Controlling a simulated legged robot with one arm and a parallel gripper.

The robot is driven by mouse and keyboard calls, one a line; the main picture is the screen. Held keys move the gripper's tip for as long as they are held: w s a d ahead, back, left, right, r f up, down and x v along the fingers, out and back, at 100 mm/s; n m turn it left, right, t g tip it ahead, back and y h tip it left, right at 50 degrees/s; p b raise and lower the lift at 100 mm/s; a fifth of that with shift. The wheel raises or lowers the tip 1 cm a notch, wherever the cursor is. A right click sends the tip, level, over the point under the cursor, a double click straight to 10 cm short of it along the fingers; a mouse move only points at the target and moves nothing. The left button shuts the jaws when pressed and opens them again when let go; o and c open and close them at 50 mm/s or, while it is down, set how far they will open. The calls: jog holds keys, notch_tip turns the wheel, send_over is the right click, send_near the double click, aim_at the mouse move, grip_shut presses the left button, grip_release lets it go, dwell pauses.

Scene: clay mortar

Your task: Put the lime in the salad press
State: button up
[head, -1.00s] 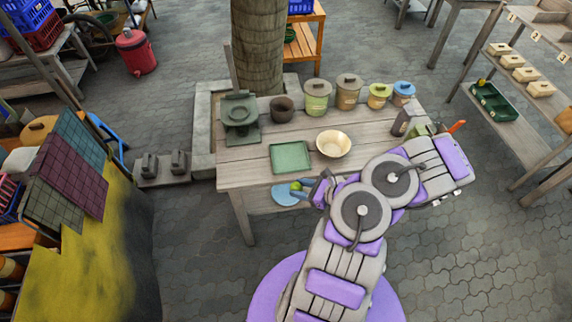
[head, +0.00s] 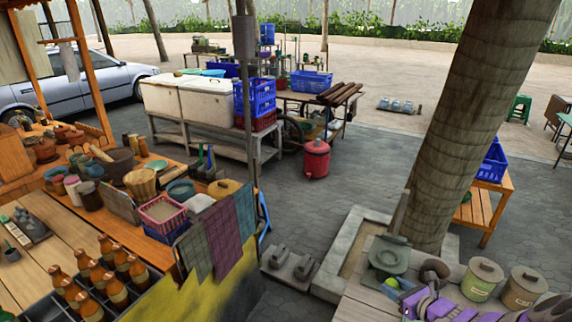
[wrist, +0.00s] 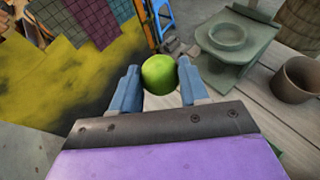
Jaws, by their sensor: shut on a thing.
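The lime (wrist: 159,76) is a bright green ball held between the two blue fingers of my gripper (wrist: 158,70) in the wrist view. The salad press (head: 388,254) is a grey-green stand with a round dish, on the table's left end. In the wrist view the press (wrist: 228,40) lies to the right of the lime, apart from it. My gripper is shut on the lime.
A dark brown bowl (wrist: 297,80) stands right of the press on the wooden table. Lidded pots (head: 482,279) stand farther right. A tree trunk (head: 470,110) rises behind the table. A stall with bottles (head: 90,275) and colored cloths (head: 221,238) stands at the left.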

jog(key=w+a+r, duration=0.3)
jog(key=a+r, duration=0.7)
jog(key=r, duration=0.1)
jog(key=w+a+r+m+h, duration=0.1)
jog(key=w+a+r, duration=0.3)
jog(key=a+r, duration=0.7)
jog(key=shift+r, duration=0.6)
jog(key=shift+w, duration=0.1)
